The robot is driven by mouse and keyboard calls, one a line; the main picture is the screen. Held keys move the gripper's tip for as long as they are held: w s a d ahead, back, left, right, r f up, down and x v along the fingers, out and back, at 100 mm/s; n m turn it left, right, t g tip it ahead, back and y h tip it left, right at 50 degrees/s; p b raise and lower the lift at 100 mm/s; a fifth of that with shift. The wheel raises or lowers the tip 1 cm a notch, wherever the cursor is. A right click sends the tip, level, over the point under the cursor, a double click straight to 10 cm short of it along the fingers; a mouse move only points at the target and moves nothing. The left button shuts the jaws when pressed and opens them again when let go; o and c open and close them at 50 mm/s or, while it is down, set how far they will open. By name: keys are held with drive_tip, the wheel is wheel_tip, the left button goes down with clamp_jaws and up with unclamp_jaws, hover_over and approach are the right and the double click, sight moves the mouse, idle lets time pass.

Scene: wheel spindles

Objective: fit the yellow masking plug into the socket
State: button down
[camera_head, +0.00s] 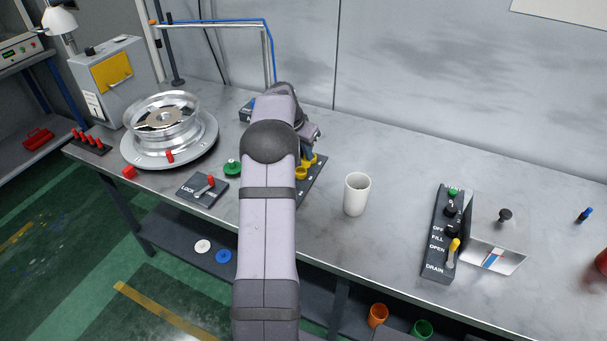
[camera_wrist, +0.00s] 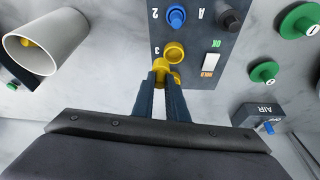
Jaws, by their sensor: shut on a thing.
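My gripper (camera_wrist: 161,80) is shut on the yellow masking plug (camera_wrist: 160,65), whose end shows just beyond the fingertips in the wrist view. Right beside it, up and to the right, is a round yellow socket (camera_wrist: 175,51) on the dark panel (camera_wrist: 196,75), near the mark "3". The plug looks outside the socket's rim; whether they touch I cannot tell. In the head view, yellow parts (camera_head: 302,172) show at the panel, but my arm hides most of the gripper and panel.
On the panel are a blue plug (camera_wrist: 176,15), a black knob (camera_wrist: 230,20) and an OK/HOLD indicator (camera_wrist: 212,62). A white cup (camera_head: 357,194) stands to the right of the panel. A green-topped piece (camera_head: 232,168) stands left of my arm. The bench between cup and valve block (camera_head: 441,245) is clear.

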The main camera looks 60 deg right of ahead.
drive_tip(key=shift+w+r+m, duration=0.6)
drive_tip(key=shift+w+r, duration=0.6)
drive_tip(key=shift+r, duration=1)
drive_tip(key=shift+d+f+p, duration=0.2)
drive_tip(key=shift+f+p, duration=0.6)
drive_tip(key=shift+f, duration=1.7)
drive_tip(key=shift+d+f+p, duration=0.2)
drive_tip(key=shift+f+p, duration=0.6)
drive_tip(key=shift+f, duration=1.7)
drive_tip(key=shift+f, duration=0.15)
drive_tip(key=c, duration=1.8)
unclamp_jaws()
drive_tip(key=shift+o, duration=0.2)
